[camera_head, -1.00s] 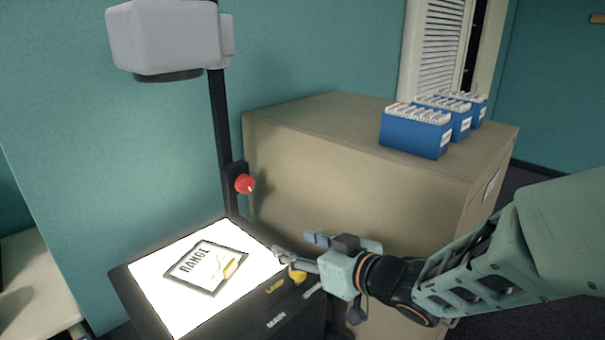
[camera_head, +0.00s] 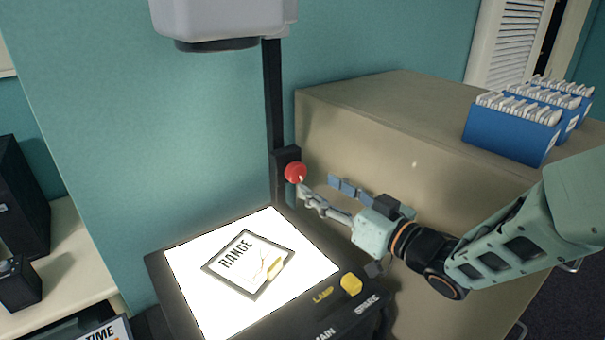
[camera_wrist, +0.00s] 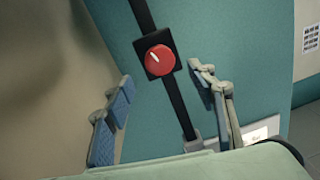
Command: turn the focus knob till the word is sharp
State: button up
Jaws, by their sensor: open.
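The red focus knob (camera_head: 296,173) sits on a black block on the projector's post. It also shows in the wrist view (camera_wrist: 160,60), with a white pointer mark tilted up to the left. My gripper (camera_head: 320,190) is open and empty, just right of the knob in the head view. In the wrist view the knob lies ahead, between the two spread fingers and apart from both. A framed transparency (camera_head: 248,264) reading RANGE lies on the lit stage (camera_head: 205,300). The projector head (camera_head: 222,18) is above. I cannot tell whether any projected word is sharp.
A beige cabinet (camera_head: 400,115) stands behind my arm, with blue file boxes (camera_head: 510,133) on top. The stage front has a yellow lamp switch (camera_head: 351,284). A pale table (camera_head: 70,265) is at left.

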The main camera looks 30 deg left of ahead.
aim_at(300, 174)
jog(key=p+x, duration=0.1)
jog(key=x, duration=0.5)
jog(key=shift+w+a, duration=0.2)
jog(key=shift+a, duration=0.15)
jog(key=c, duration=1.1)
jog(key=n+b, duration=0.1)
jog(key=b, duration=0.2)
jog(key=shift+f+n, duration=0.3)
jog(key=shift+n, duration=0.1)
jog(key=n+b, duration=0.3)
jog(key=b, duration=0.1)
jog(key=shift+r+h, duration=0.1)
jog(key=shift+h, duration=0.2)
jog(key=shift+r+n, duration=0.15)
jog(key=shift+n, duration=0.15)
jog(key=o, duration=1.1)
